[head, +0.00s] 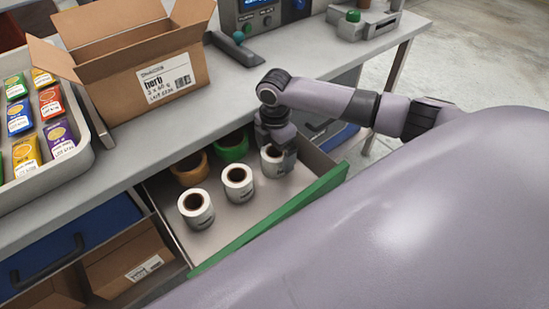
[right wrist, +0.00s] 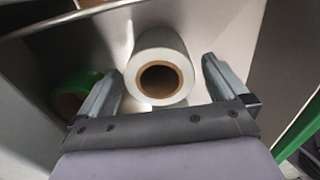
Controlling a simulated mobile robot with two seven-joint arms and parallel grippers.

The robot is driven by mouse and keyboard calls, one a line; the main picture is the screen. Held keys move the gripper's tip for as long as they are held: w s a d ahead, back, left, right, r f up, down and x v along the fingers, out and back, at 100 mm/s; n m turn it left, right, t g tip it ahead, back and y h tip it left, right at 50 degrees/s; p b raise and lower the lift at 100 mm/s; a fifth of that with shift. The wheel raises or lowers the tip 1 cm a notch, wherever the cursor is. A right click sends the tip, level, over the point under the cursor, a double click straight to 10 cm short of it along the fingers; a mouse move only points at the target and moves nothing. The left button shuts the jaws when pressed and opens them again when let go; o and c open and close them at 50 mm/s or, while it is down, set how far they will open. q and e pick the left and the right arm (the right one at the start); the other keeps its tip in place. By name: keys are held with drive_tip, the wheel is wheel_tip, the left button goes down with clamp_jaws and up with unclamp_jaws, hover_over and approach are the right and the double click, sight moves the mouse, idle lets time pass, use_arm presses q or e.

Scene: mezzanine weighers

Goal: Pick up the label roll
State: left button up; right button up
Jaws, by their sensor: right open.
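Three white label rolls stand in an open drawer in the head view: a left one (head: 196,209), a middle one (head: 238,184) and a right one (head: 270,164). My right gripper (head: 275,150) reaches down over the right roll and partly hides it. In the right wrist view my right gripper (right wrist: 160,88) is open. Its two fingers stand on either side of a white label roll (right wrist: 163,52) with a brown core, with gaps showing. My left gripper is in neither view.
The drawer (head: 215,245) has a green front and also holds a brown tape roll (head: 189,170) and a green one (head: 232,148). On the table (head: 165,140) above stand an open carton (head: 135,60) and a tray (head: 80,160) of colourful packets.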

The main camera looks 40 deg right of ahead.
drive_tip(key=shift+f, duration=0.6)
drive_tip(key=c, duration=1)
drive_tip(key=shift+r, duration=0.1)
drive_tip(key=shift+c, duration=0.5)
drive_tip(key=shift+r, duration=0.1)
